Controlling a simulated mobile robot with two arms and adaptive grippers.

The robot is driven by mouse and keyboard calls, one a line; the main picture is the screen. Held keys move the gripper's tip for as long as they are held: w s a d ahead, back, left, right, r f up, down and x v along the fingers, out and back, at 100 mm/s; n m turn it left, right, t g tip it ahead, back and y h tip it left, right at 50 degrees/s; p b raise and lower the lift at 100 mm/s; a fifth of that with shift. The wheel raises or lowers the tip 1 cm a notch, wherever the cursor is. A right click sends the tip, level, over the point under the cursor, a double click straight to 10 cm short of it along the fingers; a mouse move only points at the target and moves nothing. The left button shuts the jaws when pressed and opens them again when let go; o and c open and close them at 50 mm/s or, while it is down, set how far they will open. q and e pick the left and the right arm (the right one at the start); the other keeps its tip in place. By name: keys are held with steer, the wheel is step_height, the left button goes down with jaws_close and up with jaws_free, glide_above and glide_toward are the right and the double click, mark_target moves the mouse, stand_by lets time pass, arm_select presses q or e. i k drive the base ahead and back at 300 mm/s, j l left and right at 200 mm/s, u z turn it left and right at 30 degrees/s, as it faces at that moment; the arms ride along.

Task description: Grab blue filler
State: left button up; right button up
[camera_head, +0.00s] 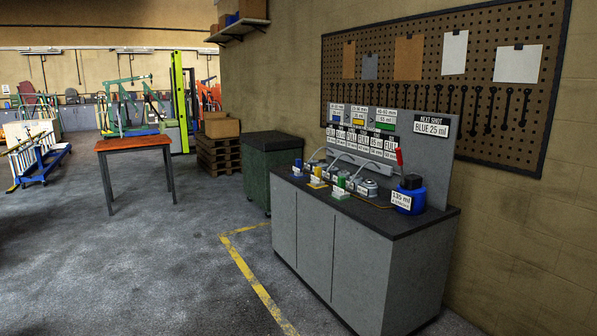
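A small blue piece (298,163) stands at the left end of the dark counter top, with a white label at its foot. I cannot tell which of the two is the blue filler. A sign (432,126) on the grey back panel reads "NEXT SHOT BLUE 25 ml". Neither of my grippers is in view.
The grey cabinet (330,246) stands against the right wall. A small yellow piece (318,170), a green piece (341,182) and several round grey parts share its top. A dark green cabinet (271,158) stands behind. An orange-topped table (133,143) is left; the floor between is clear.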

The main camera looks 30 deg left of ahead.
mark_target(297, 169)
steer(key=i+j+u, duration=0.55)
steer(key=i+j, duration=0.2)
steer(key=i+j+u, duration=0.3)
steer(key=i, duration=0.2)
steer(key=i+u, duration=0.25)
steer(key=i, duration=0.25)
steer(key=i+j+u, duration=0.1)
steer(key=i+u, duration=0.2)
steer(key=i, duration=0.15)
steer(key=i+z, duration=0.1)
steer(key=i, duration=0.45)
steer(key=i+j+z, duration=0.1)
steer(key=i, duration=0.4)
steer(key=i+j+z, duration=0.1)
steer(key=i, duration=0.45)
steer(key=i+j+z, duration=0.1)
steer(key=i, duration=0.4)
steer(key=j, duration=0.1)
